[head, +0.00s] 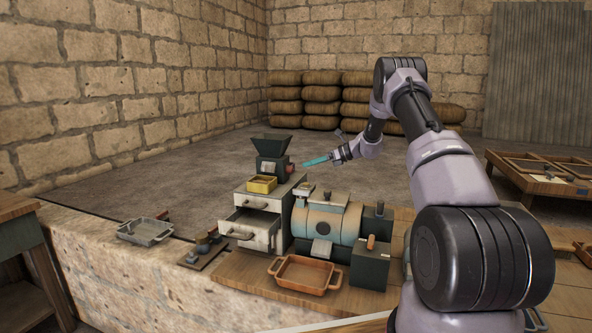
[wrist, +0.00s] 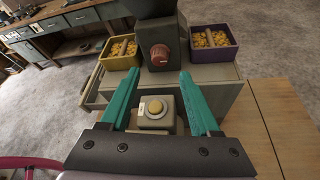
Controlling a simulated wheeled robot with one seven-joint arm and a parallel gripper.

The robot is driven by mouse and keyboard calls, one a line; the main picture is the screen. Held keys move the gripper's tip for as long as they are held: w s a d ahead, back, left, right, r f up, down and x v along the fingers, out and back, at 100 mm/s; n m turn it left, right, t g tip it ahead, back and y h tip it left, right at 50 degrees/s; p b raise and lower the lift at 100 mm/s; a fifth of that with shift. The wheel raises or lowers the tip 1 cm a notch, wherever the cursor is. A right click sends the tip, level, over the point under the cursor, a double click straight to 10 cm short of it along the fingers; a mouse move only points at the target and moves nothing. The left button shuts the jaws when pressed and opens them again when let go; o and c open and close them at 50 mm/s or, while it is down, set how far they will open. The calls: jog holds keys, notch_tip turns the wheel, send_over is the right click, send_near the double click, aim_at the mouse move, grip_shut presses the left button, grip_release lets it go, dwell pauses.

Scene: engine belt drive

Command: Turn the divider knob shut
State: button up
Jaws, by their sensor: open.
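The divider is a dark box with a hopper (head: 274,148) on top, standing on a light cabinet. Its round red knob (wrist: 160,55) faces my wrist camera, with a small pale mark on it; it also shows in the head view (head: 291,169). My gripper (wrist: 160,74) has two teal fingers, spread apart with nothing between their tips. The knob appears just beyond the fingertips, between their lines, and looks untouched. In the head view my gripper (head: 306,163) points left toward the knob side of the divider.
A yellow bin (wrist: 120,62) and a purple bin (wrist: 232,55), both holding yellow pieces, flank the divider. A grey box with a cream button (wrist: 156,116) stands below, between the fingers in the picture. The cabinet has an open drawer (head: 252,232).

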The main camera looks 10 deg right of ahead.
aim_at(290, 170)
jog(key=x, duration=0.6)
jog(key=shift+w+a+f, duration=0.1)
jog(key=shift+w+a, duration=0.1)
jog(key=shift+a, duration=0.1)
grip_shut()
